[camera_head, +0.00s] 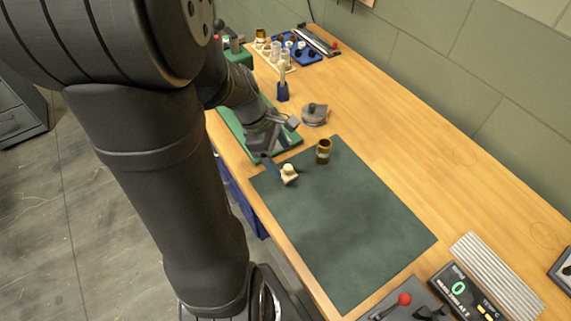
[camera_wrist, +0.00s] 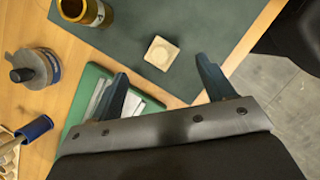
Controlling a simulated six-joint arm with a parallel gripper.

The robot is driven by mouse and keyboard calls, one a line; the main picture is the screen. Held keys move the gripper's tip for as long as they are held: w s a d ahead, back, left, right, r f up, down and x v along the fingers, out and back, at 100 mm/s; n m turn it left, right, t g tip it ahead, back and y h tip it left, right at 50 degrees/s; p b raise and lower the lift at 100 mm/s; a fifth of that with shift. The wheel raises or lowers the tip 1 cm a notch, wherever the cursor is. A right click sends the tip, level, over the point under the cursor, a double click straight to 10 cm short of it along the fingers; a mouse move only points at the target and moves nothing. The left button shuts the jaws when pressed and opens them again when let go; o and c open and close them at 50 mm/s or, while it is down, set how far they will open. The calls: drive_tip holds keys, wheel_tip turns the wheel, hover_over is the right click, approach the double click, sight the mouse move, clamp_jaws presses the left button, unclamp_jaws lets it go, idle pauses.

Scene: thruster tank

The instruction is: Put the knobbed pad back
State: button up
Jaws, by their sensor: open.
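A small cream block with a rounded top (camera_head: 289,173), which looks like the knobbed pad, sits on the dark green mat (camera_head: 350,225) near its far left corner. In the wrist view the pad (camera_wrist: 161,53) shows as a square with a round raised middle, ahead of my gripper's fingers and roughly centred between them. My gripper (camera_head: 275,162) is open and empty, just beyond the pad in the head view. In the wrist view, its two spread fingers (camera_wrist: 162,75) have nothing between them. I cannot tell how high it is above the mat.
An amber jar (camera_head: 323,150) stands close to the pad. A grey round piece with a dark knob (camera_head: 315,113) lies beyond it. A green tray (camera_head: 232,128) is under my arm. A blue stand (camera_head: 283,92) is farther back. The mat's middle is clear.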

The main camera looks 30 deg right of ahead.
sight(289, 167)
drive_tip(key=v, duration=0.6)
drive_tip(key=shift+f, duration=0.1)
drive_tip(key=x, duration=1.2)
drive_tip(key=shift+s+f, duration=0.1)
drive_tip(key=shift+r, duration=0.95)
